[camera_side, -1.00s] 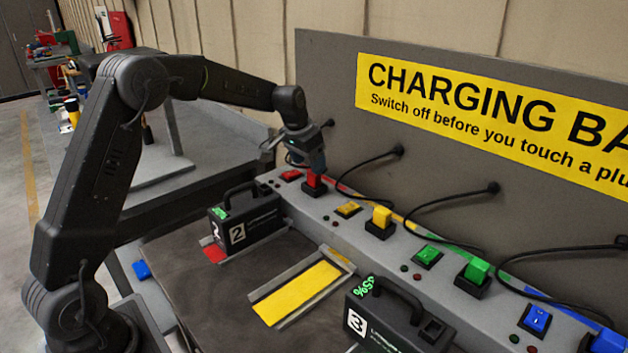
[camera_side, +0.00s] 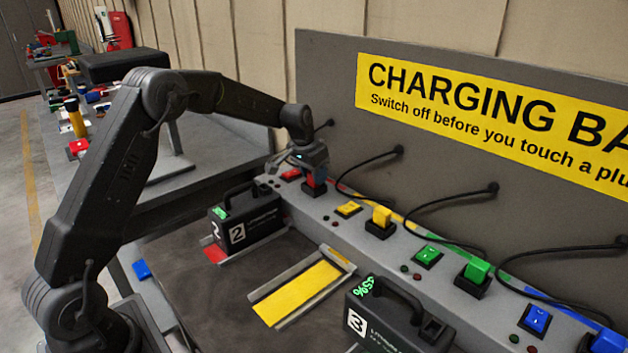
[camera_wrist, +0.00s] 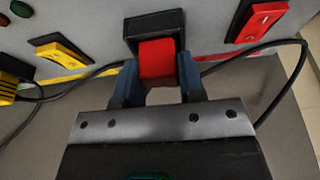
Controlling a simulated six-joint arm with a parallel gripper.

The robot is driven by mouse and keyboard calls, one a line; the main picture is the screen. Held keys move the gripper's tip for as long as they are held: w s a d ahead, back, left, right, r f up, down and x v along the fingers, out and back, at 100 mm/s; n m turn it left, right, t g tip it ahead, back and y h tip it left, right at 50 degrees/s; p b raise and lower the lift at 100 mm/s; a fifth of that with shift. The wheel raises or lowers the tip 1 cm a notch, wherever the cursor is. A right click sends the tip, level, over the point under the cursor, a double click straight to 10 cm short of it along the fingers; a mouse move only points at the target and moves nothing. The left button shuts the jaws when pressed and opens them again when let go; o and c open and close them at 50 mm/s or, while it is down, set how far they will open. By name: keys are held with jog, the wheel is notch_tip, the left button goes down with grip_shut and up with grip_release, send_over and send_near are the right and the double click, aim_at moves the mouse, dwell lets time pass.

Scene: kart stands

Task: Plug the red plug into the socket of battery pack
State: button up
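The red plug (camera_side: 313,187) sits in a black holder on the grey charging ledge, and it also shows in the wrist view (camera_wrist: 157,62). My gripper (camera_wrist: 159,78) has its blue fingers on both sides of the plug, apparently pressed against it with no clear gap. In the side view my gripper (camera_side: 312,172) is over the plug from above. The battery pack numbered 2 (camera_side: 250,218) stands in the red-marked bay in front of the ledge. Another battery pack, numbered 3 (camera_side: 385,318), stands to the right.
A red switch (camera_side: 290,174) is beside the red plug. A yellow plug (camera_side: 381,216), a green plug (camera_side: 477,271) and black cables line the ledge to the right. An empty yellow-marked bay (camera_side: 297,292) lies between the packs. The sign board stands behind.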

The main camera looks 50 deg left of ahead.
jog(key=c, duration=0.4)
jog(key=shift+o, duration=0.2)
jog(key=shift+r, duration=0.1)
jog(key=shift+r, duration=0.6)
notch_tip(320, 180, up, 3)
jog(key=shift+f, duration=0.15)
jog(key=s+a+r, duration=0.6)
jog(key=s+a, duration=0.1)
jog(key=a, duration=0.1)
jog(key=shift+r, duration=0.2)
jog(key=s+d, duration=0.2)
jog(key=s, duration=0.1)
jog(key=s+d, duration=0.1)
jog(key=s, duration=0.1)
jog(key=shift+s+d+r, duration=0.2)
jog(key=shift+r, duration=0.2)
